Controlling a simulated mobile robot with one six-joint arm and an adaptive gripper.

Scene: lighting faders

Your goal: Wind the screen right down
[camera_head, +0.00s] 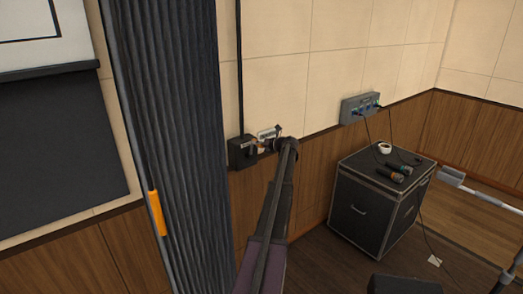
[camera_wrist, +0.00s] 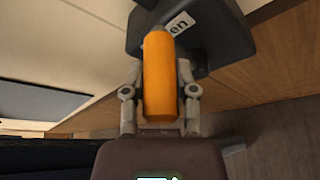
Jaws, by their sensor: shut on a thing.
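A black winder box (camera_head: 241,152) is fixed to the wall right of the curtain, with a dark conduit running up from it. In the wrist view the box (camera_wrist: 217,38) bears a white label of which "en" shows. My gripper (camera_head: 268,140) is at the box. In the wrist view my gripper (camera_wrist: 161,75) is shut on an orange crank handle (camera_wrist: 160,95), a finger on each side. The crank arm behind it is mostly hidden. The white screen (camera_head: 60,38) hangs at the upper left, its dark bottom bar (camera_head: 50,72) above a dark wall panel (camera_head: 60,145).
A dark pleated curtain (camera_head: 175,120) hangs left of my arm, with an orange-gripped rod (camera_head: 157,213) at its edge. A grey socket box (camera_head: 360,107) with cables is on the wall. A black flight case (camera_head: 370,212) carries microphones and a tape roll (camera_head: 384,148).

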